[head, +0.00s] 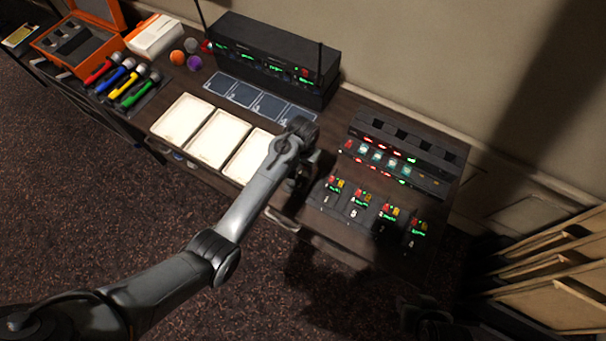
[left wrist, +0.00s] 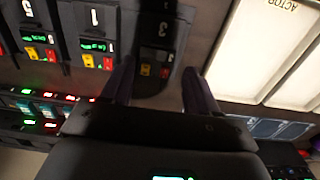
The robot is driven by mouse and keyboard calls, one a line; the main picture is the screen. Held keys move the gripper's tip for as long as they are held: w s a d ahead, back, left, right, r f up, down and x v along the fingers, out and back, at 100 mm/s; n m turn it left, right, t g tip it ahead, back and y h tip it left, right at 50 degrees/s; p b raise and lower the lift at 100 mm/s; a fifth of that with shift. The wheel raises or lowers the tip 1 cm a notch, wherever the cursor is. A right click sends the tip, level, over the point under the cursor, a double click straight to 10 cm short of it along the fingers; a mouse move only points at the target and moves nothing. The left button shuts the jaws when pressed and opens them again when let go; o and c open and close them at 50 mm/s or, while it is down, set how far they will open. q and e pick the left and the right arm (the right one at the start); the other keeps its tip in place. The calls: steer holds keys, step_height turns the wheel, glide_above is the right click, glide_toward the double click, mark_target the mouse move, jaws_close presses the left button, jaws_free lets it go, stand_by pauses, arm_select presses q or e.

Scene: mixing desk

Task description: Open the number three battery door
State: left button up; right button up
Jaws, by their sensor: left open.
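The number three pack (left wrist: 160,38) is a dark transmitter with a white 3 on its face and small yellow and red parts at its end. In the left wrist view it lies between the two fingers of my left gripper (left wrist: 158,78), which is open. I cannot tell whether the fingers touch it. Its door looks closed. In the head view my left gripper (head: 300,180) is over the left end of the pack row and hides number three. Beside it are the number one pack (head: 331,193) and the number five pack (head: 357,206).
More packs (head: 386,221) continue right in the row. A rack with lit indicators (head: 400,150) stands behind them. White trays (head: 215,137) lie left, with dark cards (head: 255,98) and a receiver stack (head: 270,60) behind. A dark part of mine shows at the bottom right.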

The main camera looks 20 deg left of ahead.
mark_target(303, 179)
arm_select(q)
step_height(303, 179, down, 8)
steer(key=shift+r+b, duration=0.1)
steer(key=shift+b, duration=0.4)
